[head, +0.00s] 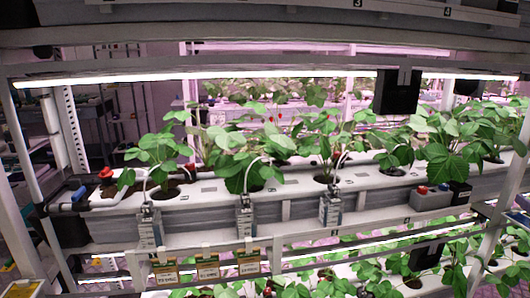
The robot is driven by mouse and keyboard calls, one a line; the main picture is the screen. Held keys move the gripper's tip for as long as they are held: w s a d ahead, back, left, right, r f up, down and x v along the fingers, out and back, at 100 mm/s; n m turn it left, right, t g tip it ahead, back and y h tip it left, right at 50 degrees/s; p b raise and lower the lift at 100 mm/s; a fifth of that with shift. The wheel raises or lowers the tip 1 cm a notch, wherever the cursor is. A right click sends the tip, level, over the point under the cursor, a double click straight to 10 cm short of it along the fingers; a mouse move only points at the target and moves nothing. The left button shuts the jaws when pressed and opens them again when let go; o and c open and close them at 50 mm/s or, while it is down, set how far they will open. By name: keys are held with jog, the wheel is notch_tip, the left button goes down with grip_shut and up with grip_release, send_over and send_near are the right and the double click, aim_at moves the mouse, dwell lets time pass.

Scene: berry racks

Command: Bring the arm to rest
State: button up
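No part of my arm that I can be sure of shows in the head view, and my gripper is not in view. The task names no other object. A plant rack fills the view, with a white growing trough (215,192) across its middle. Several green leafy plants (450,140) stand in dark round holes in the trough. A few small red berries show among the leaves.
A black box (398,92) hangs below the upper beam. Grey boxes with thin tubes (246,216) sit on the trough's front. Labelled tags (207,268) hang below. A lower planted shelf, a lit lamp bar (200,77) and side posts (495,225) bound the rack.

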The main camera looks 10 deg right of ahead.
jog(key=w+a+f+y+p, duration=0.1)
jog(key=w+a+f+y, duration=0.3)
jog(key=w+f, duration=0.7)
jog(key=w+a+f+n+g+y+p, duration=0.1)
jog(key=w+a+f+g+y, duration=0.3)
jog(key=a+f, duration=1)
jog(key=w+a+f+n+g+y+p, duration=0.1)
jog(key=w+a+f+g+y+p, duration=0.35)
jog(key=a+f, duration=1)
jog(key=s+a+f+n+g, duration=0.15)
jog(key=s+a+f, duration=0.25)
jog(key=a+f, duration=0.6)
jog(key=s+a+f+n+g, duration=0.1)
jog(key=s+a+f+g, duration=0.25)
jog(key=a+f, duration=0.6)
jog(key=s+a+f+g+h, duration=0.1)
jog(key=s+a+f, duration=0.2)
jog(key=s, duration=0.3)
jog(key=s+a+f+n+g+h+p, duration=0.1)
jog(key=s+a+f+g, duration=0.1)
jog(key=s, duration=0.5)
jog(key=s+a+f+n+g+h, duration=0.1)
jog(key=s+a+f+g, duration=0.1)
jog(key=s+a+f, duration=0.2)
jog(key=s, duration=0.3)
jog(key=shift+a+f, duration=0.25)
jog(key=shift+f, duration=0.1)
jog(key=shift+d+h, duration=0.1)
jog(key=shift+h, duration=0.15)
